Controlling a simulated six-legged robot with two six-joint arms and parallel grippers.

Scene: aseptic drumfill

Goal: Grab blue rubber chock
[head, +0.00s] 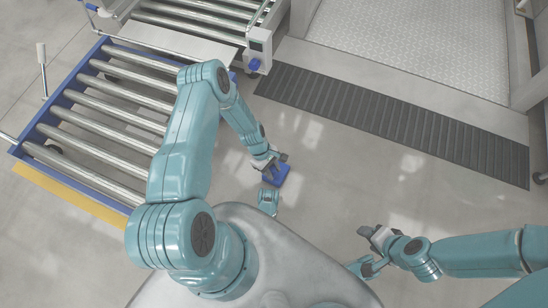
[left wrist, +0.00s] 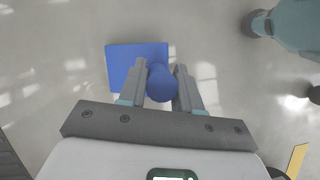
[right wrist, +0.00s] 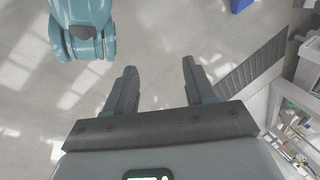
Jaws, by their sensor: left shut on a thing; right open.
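The blue rubber chock (head: 277,178) is at my left gripper (head: 277,160), in front of the roller conveyor's right side. In the left wrist view the chock (left wrist: 122,60) shows a flat blue block with a rounded blue knob (left wrist: 161,83) on it. The left gripper's fingers (left wrist: 160,85) are shut on the knob, one on each side. Whether the chock touches the floor I cannot tell. My right gripper (head: 372,234) is open and empty over the floor at the lower right; its two fingers (right wrist: 158,80) stand apart in the right wrist view.
A roller conveyor (head: 100,110) with a blue frame stands at the left, with a yellow strip (head: 70,198) along its near edge. A dark ribbed ramp (head: 390,122) lies before a metal platform (head: 415,45). The floor between them is clear.

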